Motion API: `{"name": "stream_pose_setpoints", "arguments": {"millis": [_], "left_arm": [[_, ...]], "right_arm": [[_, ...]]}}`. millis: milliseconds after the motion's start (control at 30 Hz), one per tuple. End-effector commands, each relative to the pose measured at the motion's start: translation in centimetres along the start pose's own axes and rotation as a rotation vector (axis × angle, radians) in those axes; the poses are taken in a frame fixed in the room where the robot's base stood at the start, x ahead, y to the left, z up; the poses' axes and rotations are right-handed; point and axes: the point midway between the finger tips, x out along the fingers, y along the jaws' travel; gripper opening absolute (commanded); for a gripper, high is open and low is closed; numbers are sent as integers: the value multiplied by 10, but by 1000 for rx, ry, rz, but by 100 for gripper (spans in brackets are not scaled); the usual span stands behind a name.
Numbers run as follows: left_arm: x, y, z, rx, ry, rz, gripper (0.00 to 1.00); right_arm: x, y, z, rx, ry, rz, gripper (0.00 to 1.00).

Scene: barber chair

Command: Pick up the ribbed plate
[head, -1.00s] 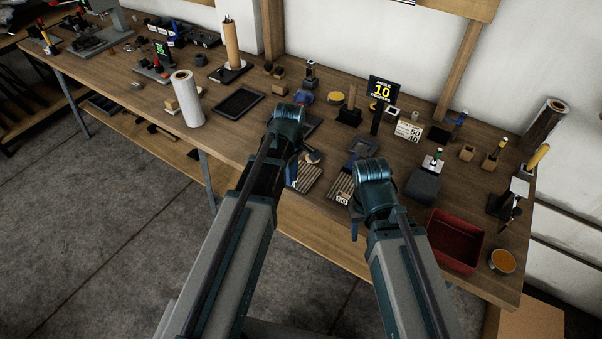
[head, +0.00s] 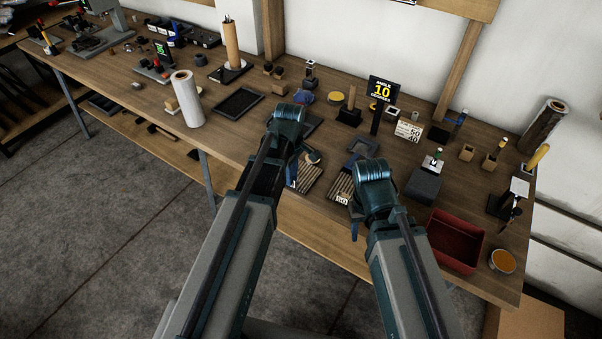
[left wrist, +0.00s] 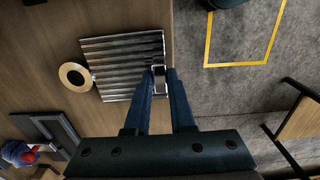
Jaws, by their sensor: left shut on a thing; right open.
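The ribbed plate (left wrist: 122,60) fills the upper middle of the left wrist view, its grey ridges running across. My left gripper (left wrist: 160,75) is shut on the small bright metal tab at the plate's edge, beside the table edge. In the head view the ribbed plate (head: 310,177) shows partly behind my left gripper (head: 291,172), whose fingertips are mostly hidden by the arm. I cannot tell whether the plate is clear of the table. My right gripper (head: 355,229) hangs by the front edge, empty and open, its fingers partly hidden.
A second ribbed piece (head: 342,186) with a number tag lies left of my right wrist. A round ring (left wrist: 75,76) sits beside the plate. A red tray (head: 455,240) stands to the right. A black sign (head: 382,91) stands behind. Bare tabletop (head: 240,140) lies to the left.

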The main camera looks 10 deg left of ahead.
Motion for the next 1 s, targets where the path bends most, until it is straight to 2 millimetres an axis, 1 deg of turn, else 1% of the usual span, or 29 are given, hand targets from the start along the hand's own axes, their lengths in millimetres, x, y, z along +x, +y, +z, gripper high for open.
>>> {"name": "stream_pose_setpoints", "arguments": {"millis": [267,467,667,1000], "left_arm": [[-1,0,0,0,0,0,0],[-10,0,0,0,0,0,0],[-32,0,0,0,0,0,0],[-86,0,0,0,0,0,0]], "right_arm": [[-1,0,0,0,0,0,49],[-10,1,1,0,0,0,49],[-32,3,2,0,0,0,49],[-85,8,5,0,0,0,49]]}}
